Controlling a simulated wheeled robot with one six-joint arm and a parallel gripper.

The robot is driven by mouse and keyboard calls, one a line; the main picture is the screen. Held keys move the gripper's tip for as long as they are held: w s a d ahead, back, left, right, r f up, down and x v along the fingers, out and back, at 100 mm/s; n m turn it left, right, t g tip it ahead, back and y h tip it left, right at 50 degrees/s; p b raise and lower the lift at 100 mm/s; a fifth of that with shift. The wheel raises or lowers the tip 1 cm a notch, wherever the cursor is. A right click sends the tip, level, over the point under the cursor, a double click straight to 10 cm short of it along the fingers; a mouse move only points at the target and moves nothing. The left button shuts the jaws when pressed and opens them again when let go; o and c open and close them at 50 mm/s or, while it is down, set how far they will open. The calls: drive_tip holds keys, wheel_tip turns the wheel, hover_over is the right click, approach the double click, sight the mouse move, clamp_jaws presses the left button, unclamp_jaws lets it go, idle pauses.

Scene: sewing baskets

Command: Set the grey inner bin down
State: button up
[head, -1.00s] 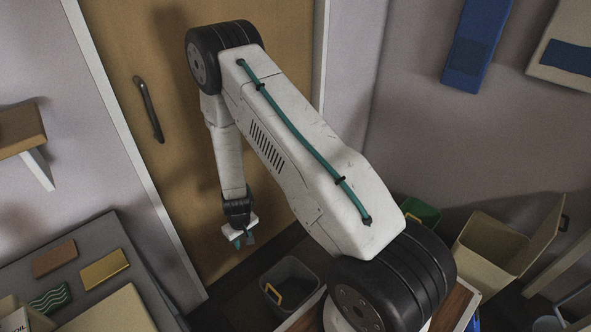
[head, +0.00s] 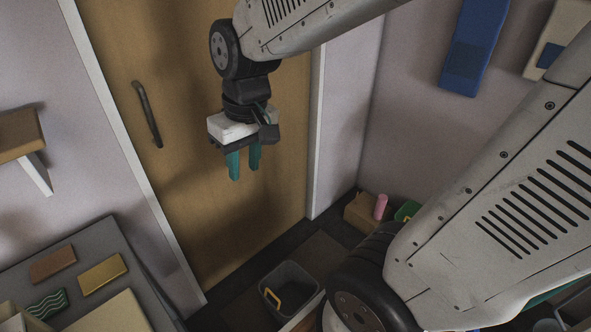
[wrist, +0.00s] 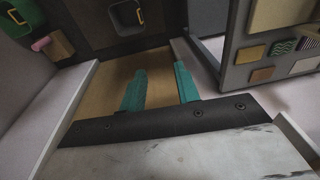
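The grey inner bin (head: 297,283) with a yellow handle stands on the floor in the head view, in front of the door. It appears to be the dark bin (wrist: 111,20) with the yellow handle at the top of the wrist view. My gripper (head: 244,172) hangs high in front of the door, above and apart from the bin, its teal fingers pointing down. In the wrist view the fingers (wrist: 160,85) stand apart with nothing between them.
A tan box (head: 358,214) with a pink cylinder (head: 380,206) and a green bin (head: 408,210) stand by the right wall. A grey table (head: 105,235) with several small blocks is at lower left. A wooden shelf (head: 18,137) juts from the left wall. Floor between is partly clear.

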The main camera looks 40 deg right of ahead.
drive_tip(key=s+d+r+h, duration=0.1)
drive_tip(key=s+r, duration=0.3)
drive_tip(key=s, duration=0.8)
drive_tip(key=shift+s+d+r+m, duration=0.15)
drive_tip(key=shift+d+m, duration=0.1)
drive_tip(key=shift+m, duration=0.05)
